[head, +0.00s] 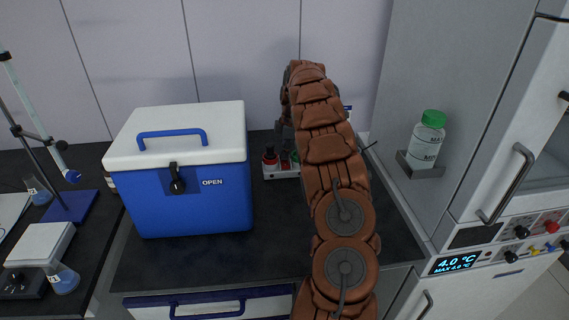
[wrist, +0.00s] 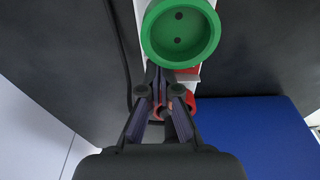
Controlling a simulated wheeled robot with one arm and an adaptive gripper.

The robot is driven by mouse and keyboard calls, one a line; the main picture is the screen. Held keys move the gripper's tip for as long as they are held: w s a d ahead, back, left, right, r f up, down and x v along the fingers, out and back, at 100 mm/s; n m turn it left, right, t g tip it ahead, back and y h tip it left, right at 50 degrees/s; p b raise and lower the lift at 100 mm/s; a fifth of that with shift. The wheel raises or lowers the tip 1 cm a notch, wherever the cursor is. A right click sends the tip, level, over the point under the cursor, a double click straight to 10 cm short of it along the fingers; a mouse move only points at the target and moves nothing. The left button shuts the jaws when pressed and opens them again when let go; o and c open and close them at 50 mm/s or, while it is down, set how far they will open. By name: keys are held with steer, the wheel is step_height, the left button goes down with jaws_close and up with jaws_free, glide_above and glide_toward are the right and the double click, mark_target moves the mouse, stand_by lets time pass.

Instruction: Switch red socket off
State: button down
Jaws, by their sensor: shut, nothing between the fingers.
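The red socket (head: 269,158) sits at the left end of a white power strip (head: 280,174) on the dark bench. A black part rests on top of it. A green socket (head: 294,157) is partly hidden by my arm. In the wrist view, the green socket (wrist: 180,35) is large at the top. Red parts (wrist: 187,104) show behind and beside my gripper (wrist: 158,72), which is shut and empty just below the green socket. The fingers hide much of the strip there. I cannot tell whether the fingertips touch it or how the switch is set.
A blue cooler box (head: 195,190) with a white lid stands close left of the strip. A bottle with a green cap (head: 428,140) sits on a wall holder at right, beside a fridge-like cabinet (head: 500,215). A dark cable (wrist: 122,50) runs beside the strip.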

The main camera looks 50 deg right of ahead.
steer(key=shift+r, duration=3.55)
